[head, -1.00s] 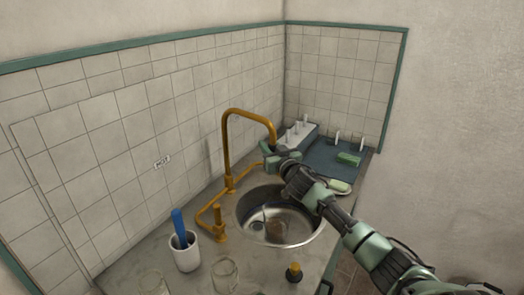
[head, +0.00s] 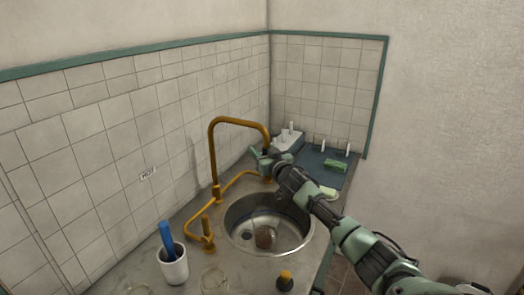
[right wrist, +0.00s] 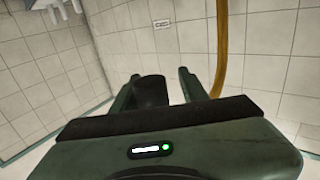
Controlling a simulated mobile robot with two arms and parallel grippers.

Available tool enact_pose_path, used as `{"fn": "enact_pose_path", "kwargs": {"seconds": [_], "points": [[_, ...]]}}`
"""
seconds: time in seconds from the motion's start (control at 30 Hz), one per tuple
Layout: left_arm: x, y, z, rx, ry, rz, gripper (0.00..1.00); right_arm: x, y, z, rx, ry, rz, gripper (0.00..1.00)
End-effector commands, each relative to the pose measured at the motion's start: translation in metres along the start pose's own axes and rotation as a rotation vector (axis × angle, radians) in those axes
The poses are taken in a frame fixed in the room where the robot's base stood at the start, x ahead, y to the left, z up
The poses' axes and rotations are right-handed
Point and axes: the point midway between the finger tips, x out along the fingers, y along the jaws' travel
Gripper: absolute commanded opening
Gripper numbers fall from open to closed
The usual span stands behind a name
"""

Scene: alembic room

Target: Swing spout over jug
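The brass spout (head: 212,155) arches up from the counter behind the sink, and its free end comes down over the sink's far side. My right gripper (head: 258,160) is at that down-pipe, its fingers apart. In the right wrist view the spout's pipe (right wrist: 221,45) runs just right of the fingers (right wrist: 160,88); a dark rounded part shows by the left finger. I cannot tell whether they touch the pipe. In the sink is a faint clear shape with a brownish round patch (head: 265,237), perhaps the jug; its outline is hard to make out. My left gripper is out of view.
The round steel sink (head: 237,210) is set in the counter. A brass tap handle (head: 207,232), a white cup (head: 173,268) with a blue-handled item, and a dark yellow-topped stopper (head: 285,280) stand near it. A blue mat (head: 315,160) holds a green sponge (head: 335,166). Tiled walls close the back.

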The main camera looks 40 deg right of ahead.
Motion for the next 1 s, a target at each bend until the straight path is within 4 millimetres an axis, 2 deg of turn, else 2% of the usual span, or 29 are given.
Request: {"fn": "enact_pose_path", "kwargs": {"seconds": [0.3, 0.43, 0.8, 1.0], "points": [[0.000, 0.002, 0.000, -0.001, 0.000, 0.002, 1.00, -0.001, 0.001, 0.001, -0.002, -0.002, 0.001, 0.49], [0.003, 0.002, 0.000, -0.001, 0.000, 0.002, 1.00, -0.007, 0.000, 0.003, -0.003, -0.003, 0.000, 0.49], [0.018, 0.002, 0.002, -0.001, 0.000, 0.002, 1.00, -0.058, -0.002, 0.004, -0.005, -0.003, -0.002, 0.49], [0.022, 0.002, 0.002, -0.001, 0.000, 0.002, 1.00, -0.074, -0.002, 0.002, -0.003, -0.002, -0.002, 0.49]]}}
